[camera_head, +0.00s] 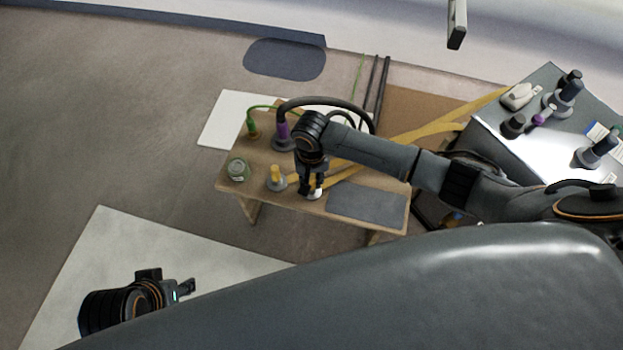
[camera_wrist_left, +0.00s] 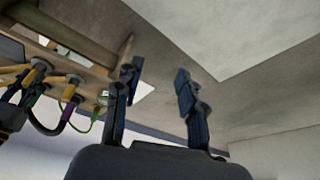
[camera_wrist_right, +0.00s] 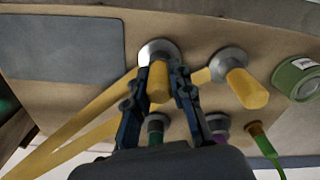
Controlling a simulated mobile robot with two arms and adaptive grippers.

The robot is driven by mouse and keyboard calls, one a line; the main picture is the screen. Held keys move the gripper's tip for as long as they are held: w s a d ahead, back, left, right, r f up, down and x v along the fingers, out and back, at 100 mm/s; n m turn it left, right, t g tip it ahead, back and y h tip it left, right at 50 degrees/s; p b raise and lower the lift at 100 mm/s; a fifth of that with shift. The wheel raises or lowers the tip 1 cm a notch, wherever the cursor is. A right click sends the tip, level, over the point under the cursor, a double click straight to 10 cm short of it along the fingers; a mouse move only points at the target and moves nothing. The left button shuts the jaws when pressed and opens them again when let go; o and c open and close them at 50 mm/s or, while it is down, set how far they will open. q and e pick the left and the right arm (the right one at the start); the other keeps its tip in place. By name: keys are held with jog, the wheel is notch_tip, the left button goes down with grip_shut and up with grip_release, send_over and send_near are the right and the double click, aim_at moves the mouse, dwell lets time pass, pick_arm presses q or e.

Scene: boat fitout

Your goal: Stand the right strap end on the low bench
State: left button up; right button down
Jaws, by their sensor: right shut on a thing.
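The low bench (camera_head: 232,190) is a wooden plank in the middle of the head view. My right gripper (camera_head: 311,190) is over its front part, pointing down. In the right wrist view its fingers (camera_wrist_right: 160,90) are shut on a yellow strap end (camera_wrist_right: 157,82) with a round pale grey base. This strap end looks upright, its base at the bench surface; whether it touches I cannot tell. A second yellow strap end (camera_wrist_right: 245,86) stands beside it, also in the head view (camera_head: 275,173). My left gripper (camera_head: 186,288) is open and empty, away from the bench; its fingers (camera_wrist_left: 158,85) are apart.
A green can (camera_head: 238,169), a purple-ended hose (camera_head: 283,132) and a green-ended line (camera_head: 252,127) stand on the bench. A dark grey mat (camera_head: 367,204) covers its right front. Yellow straps (camera_head: 420,134) cross behind my right arm. A grey table (camera_head: 545,140) with several fittings stands right.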

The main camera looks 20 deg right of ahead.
jog(key=c, duration=1.2)
grip_release()
jog(key=shift+f, duration=0.1)
jog(key=shift+o, duration=0.2)
